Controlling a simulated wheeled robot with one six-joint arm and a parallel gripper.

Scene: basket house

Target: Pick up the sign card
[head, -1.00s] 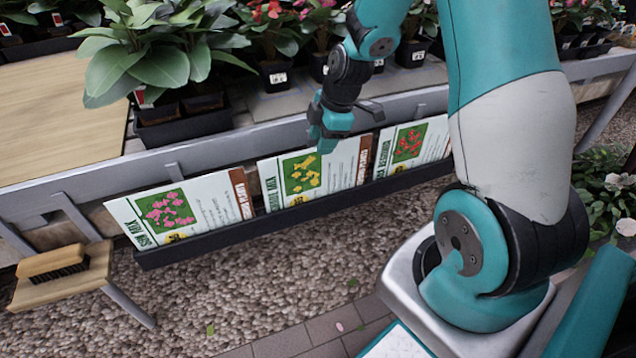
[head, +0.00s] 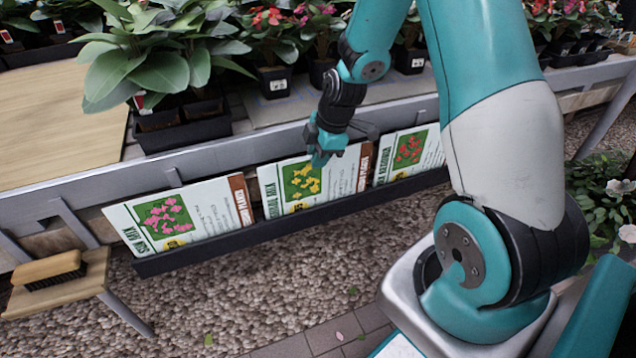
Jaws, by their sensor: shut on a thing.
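Three sign cards lean in a dark rail along the front of the plant bench. The left sign card (head: 210,214) shows pink flowers, the middle sign card (head: 337,186) yellow flowers, and the right sign card (head: 428,162) red flowers. My gripper (head: 319,161) points down at the top edge of the middle card and is shut on it. The fingers cover part of the card above its yellow flower picture. The card's lower edge still sits in the rail (head: 290,225).
Potted plants in black trays (head: 186,133) stand on the bench behind the cards. A brush (head: 48,268) lies on a small wooden stool (head: 62,292) at the lower left. Pebble floor (head: 240,285) is open in front of the rail.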

